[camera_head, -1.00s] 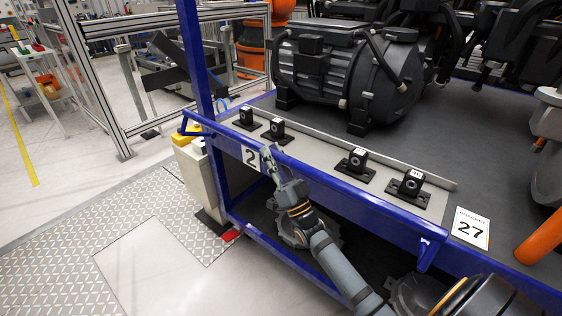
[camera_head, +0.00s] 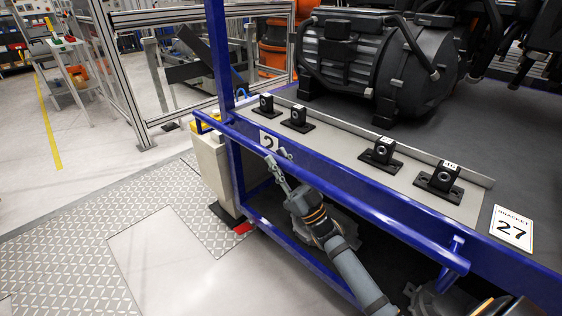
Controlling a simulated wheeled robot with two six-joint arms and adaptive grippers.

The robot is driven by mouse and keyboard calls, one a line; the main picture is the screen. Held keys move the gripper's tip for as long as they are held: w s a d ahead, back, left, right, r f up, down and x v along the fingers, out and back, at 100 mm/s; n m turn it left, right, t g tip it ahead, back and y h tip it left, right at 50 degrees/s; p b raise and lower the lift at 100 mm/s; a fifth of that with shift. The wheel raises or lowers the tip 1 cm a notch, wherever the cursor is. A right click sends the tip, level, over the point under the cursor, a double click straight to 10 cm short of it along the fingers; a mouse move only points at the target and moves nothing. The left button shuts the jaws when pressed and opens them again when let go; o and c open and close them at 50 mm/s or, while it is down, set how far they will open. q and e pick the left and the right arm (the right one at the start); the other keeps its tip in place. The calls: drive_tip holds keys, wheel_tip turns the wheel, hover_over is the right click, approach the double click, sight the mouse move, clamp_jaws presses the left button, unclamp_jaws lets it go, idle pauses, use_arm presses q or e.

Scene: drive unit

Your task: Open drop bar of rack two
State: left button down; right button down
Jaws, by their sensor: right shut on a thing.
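The blue drop bar (camera_head: 380,216) runs along the front of rack two, whose blue frame (camera_head: 226,60) carries a white plate with a "2" (camera_head: 269,138). The bar stands out from the rack's front edge, with a short blue arm (camera_head: 456,246) at its right end. My right gripper (camera_head: 279,161) is at the bar's left half, below the number plate, shut on the bar. Its arm reaches up from below, in front of the rack. The exact finger contact is small and partly hidden. My left gripper is not in view.
Several black bearing blocks (camera_head: 383,154) stand on the grey strip of the rack's deck. Behind them lies a large dark motor (camera_head: 375,62). A "Bracket 27" card (camera_head: 512,228) lies at the right. Open floor (camera_head: 165,255) lies to the left.

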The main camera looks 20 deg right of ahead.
drive_tip(key=c, duration=1.1)
unclamp_jaws()
drive_tip(key=v, duration=0.7)
drive_tip(key=shift+f, duration=0.35)
drive_tip(key=shift+s+f, duration=0.1)
drive_tip(key=shift+s, duration=0.1)
